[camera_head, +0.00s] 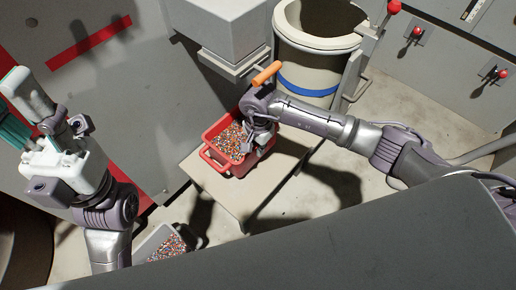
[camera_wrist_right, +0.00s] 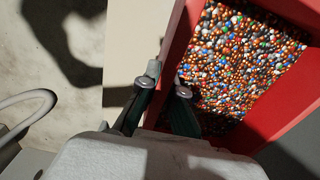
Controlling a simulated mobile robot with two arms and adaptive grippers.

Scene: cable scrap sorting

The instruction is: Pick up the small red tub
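The small red tub (camera_head: 215,164) stands on a pale platform (camera_head: 240,201) in the head view, filled with multicoloured granules. My right gripper (camera_head: 245,147) is at the tub's right side. In the right wrist view, the two fingers of my right gripper (camera_wrist_right: 167,83) stand close together with the red tub's wall (camera_wrist_right: 179,45) between them, one finger outside and one on the granule side. They appear closed on that wall. My left gripper (camera_head: 12,130) is at the left edge, away from the tub; its dark green fingers are partly cut off.
A grey machine housing (camera_head: 222,30) overhangs behind the tub. A large pale barrel with a blue band (camera_head: 307,88) stands at the back right. A grey container of granules (camera_head: 150,243) is at the lower left. Red-knobbed levers (camera_head: 416,33) are on the right panel.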

